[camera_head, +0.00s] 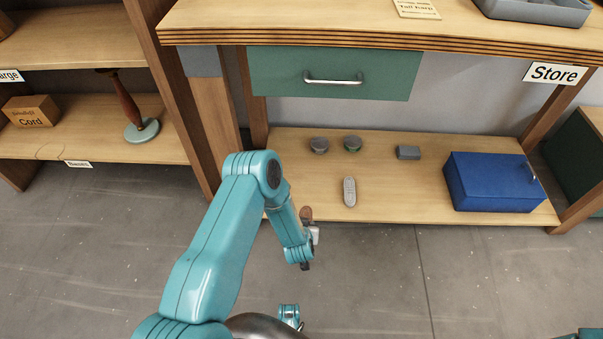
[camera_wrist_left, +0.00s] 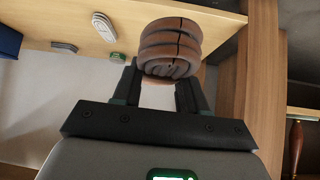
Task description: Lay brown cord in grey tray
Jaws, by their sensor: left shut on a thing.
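The brown cord (camera_wrist_left: 170,42) is a coiled bundle held between the two dark fingers of my left gripper (camera_wrist_left: 163,88) in the left wrist view. In the head view my left gripper (camera_head: 311,232) hangs in front of the lower shelf's front edge, and a small brown part of the cord (camera_head: 306,213) shows at it. The grey tray (camera_head: 540,12) is on the bench top at the upper right, cut by the picture's edge. The left gripper is well below it and to its left. My right gripper is not in view.
A green drawer (camera_head: 335,73) hangs under the bench top (camera_head: 300,20).

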